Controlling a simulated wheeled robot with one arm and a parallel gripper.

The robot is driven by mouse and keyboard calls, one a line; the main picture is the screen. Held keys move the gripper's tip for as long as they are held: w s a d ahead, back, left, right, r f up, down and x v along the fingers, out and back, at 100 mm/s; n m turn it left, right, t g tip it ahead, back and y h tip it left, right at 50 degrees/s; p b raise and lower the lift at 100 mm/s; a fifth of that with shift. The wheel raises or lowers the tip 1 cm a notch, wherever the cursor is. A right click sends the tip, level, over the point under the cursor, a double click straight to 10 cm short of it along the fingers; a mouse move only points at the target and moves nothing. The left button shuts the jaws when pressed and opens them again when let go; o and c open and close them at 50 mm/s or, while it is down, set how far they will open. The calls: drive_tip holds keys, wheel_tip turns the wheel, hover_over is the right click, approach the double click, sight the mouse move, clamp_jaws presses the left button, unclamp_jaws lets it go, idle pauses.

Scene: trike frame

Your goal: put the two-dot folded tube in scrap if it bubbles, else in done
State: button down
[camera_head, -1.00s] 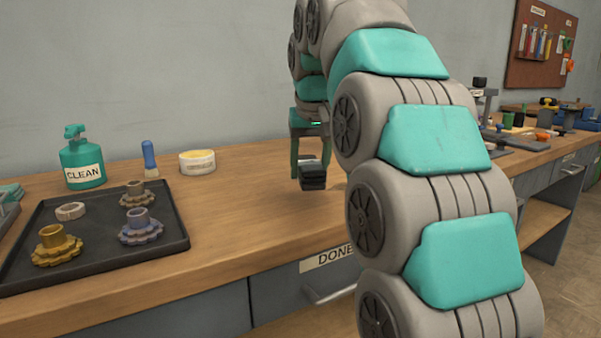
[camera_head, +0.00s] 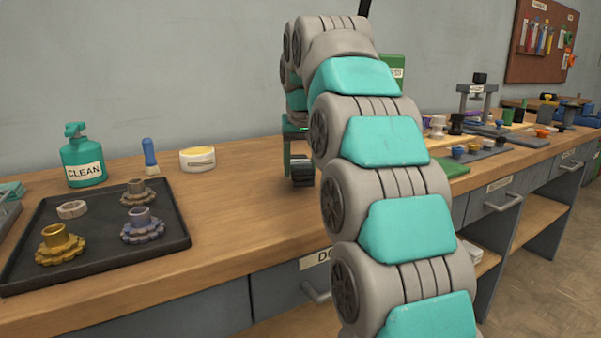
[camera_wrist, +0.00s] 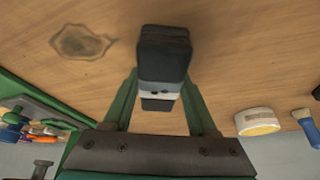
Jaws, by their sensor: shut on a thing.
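My gripper (camera_wrist: 160,92) is shut on the folded tube (camera_wrist: 164,52), a dark, blocky piece. A pale band with small dark marks crosses it between the green fingers; the number of dots is not clear. In the head view the tube (camera_head: 302,177) is held just above the wooden bench, and my arm hides part of the gripper (camera_head: 298,150). No bubbles are visible around the tube. The done drawer (camera_head: 285,290) is shut in the bench front below, its label (camera_head: 316,259) partly hidden by my arm. No scrap label is readable.
A black tray (camera_head: 100,262) with gears and a nut lies at left. A teal CLEAN bottle (camera_head: 83,160), a blue brush (camera_head: 149,158) and a round tin (camera_head: 198,159) stand behind. A dark stain (camera_wrist: 82,42) marks the bench. Small parts crowd the bench at right.

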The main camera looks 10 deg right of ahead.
drive_tip(key=shift+f, duration=0.75)
drive_tip(key=shift+f, duration=0.2)
drive_tip(key=shift+c, duration=1)
unclamp_jaws()
drive_tip(key=shift+r, duration=0.1)
